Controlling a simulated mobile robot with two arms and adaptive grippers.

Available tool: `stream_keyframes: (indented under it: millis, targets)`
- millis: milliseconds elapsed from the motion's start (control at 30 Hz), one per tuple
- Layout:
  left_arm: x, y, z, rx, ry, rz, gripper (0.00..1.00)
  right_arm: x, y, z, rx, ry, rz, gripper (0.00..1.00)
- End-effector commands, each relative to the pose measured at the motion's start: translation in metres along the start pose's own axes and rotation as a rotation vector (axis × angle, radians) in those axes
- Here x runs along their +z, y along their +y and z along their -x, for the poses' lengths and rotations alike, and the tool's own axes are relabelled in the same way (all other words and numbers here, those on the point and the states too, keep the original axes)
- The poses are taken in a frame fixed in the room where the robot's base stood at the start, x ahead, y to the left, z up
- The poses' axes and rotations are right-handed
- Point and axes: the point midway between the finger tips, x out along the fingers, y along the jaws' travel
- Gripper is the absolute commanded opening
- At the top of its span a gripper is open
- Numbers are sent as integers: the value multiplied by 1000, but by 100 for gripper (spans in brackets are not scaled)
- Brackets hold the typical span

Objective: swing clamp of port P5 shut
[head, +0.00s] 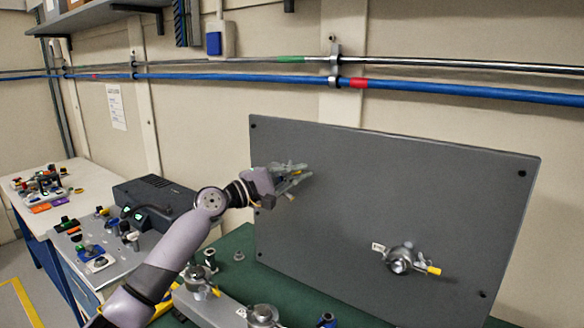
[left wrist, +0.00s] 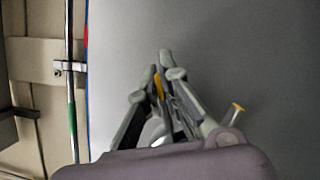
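My left gripper (head: 306,170) is at the upper left part of the grey upright panel (head: 400,185). Its fingers draw together at the tips around a thin yellow-tipped clamp part, which also shows between the fingers in the left wrist view (left wrist: 158,84). My gripper hides most of the port there, and no port number is readable. Another yellow-ended piece (left wrist: 237,108) sticks out beside the right finger in the left wrist view. I cannot tell which fitting it belongs to. A second port (head: 401,261) with a metal clamp and yellow tip is lower right on the panel. My right gripper is not in view.
A green bench top (head: 240,270) lies below the panel, with a grey block bearing metal fittings (head: 262,315) at the front. A dark box (head: 155,198) and a cluttered side table (head: 65,170) stand left. Pipes (head: 450,87) run along the wall. The panel's middle is clear.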

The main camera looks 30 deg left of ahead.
Motion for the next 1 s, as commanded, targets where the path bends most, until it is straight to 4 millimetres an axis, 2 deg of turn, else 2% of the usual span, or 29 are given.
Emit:
stream_keyframes:
  millis: [200, 500, 1000]
  targets:
    - [-1, -21, 0, -61, -2, -147, 0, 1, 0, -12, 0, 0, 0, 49]
    - [-3, -36, 1, -115, -1, -269, 0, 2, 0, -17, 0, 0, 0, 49]
    - [-6, -47, 2, -143, -2, -304, 0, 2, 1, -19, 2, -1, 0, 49]
